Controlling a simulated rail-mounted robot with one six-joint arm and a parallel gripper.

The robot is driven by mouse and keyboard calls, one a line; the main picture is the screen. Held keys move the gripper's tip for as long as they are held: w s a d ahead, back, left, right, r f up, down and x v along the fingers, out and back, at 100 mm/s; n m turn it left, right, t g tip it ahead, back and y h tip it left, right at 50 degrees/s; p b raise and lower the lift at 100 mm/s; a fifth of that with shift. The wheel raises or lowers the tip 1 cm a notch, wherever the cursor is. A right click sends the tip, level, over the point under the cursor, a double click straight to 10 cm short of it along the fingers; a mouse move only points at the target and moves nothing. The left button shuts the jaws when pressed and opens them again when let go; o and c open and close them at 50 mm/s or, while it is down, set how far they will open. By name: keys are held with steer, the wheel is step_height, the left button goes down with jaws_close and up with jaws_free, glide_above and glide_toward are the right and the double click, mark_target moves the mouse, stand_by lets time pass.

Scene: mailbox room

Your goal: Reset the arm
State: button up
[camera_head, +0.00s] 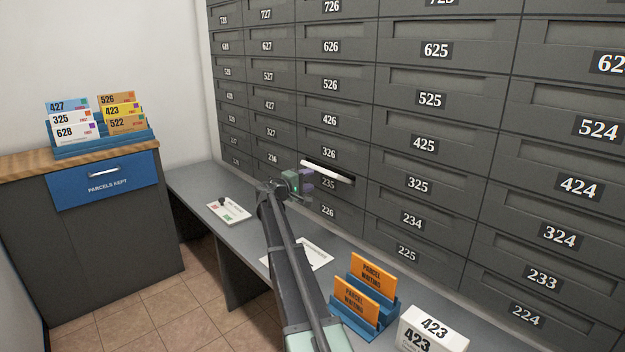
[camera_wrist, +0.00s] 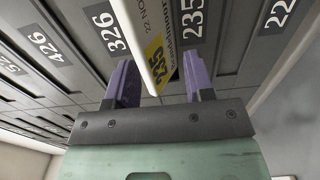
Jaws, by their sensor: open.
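My gripper (camera_wrist: 158,85) shows in the wrist view with its two purple fingers spread apart. A white mail piece (camera_wrist: 145,40) with a yellow label reading 235 lies in the picture between and beyond the fingers. I cannot tell whether either finger touches it. In the head view my gripper (camera_head: 303,184) is in front of the mailbox wall, at the slot of box 235. The white mail piece (camera_head: 328,172) sticks out of that slot. My arm reaches up to it from the lower middle of the picture.
The grey counter (camera_head: 205,187) runs below the mailboxes (camera_head: 430,100). It bears a small card with a stamp (camera_head: 229,210), a white sheet (camera_head: 313,254), a blue rack (camera_head: 372,319) of orange parcel cards, and a white 423 parcel (camera_head: 433,330). A blue card rack (camera_head: 100,146) stands on the left cabinet.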

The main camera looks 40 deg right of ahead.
steer(key=a, duration=0.5)
steer(key=shift+a, duration=0.3)
jaws_close()
stand_by(0.4)
stand_by(0.6)
stand_by(0.5)
steer(key=d+r+y+p, duration=0.35)
steer(key=r+p, duration=0.95)
steer(key=p, duration=0.5)
step_height(320, 180, down, 4)
steer(key=shift+r+y+b, duration=0.1)
steer(key=shift+y+b, duration=0.6)
steer(key=shift+y, duration=0.15)
